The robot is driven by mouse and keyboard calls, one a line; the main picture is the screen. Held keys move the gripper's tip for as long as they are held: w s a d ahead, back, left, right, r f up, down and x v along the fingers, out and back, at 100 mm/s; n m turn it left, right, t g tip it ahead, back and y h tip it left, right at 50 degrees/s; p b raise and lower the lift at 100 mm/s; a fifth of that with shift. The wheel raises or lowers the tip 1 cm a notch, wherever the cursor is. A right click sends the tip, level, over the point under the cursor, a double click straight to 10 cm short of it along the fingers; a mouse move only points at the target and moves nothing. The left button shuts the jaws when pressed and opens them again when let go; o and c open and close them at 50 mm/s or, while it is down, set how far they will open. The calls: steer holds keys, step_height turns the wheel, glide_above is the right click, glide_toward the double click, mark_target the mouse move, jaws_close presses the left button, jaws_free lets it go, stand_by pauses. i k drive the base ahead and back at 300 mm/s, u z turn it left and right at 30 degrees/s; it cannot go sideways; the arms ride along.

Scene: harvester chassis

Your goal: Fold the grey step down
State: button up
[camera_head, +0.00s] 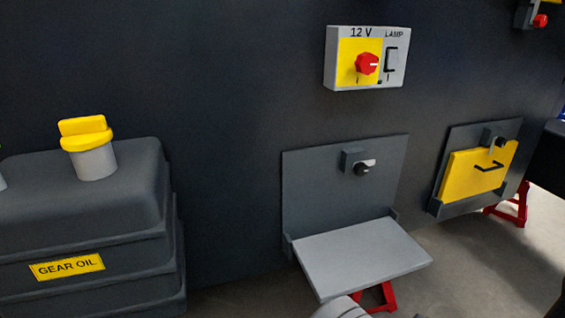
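The grey step (362,256) juts out from the dark wall at the lower middle and lies about level, folded down. Its dark grey back plate (330,190) stands upright behind it. A small catch (360,164) with a dark knob sits on the upper part of that plate, clear of the step. My gripper is not in view. A pale rounded part, probably of my arm, shows at the bottom edge just in front of the step.
A yellow step (470,172) stands folded up at the right. A 12 V lamp switch box (345,62) is above. A gear oil tank (75,200) with a yellow cap (85,130) stands left. Red stands (515,205) are below the chassis.

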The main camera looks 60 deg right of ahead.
mark_target(345, 260)
steer(key=k, duration=0.85)
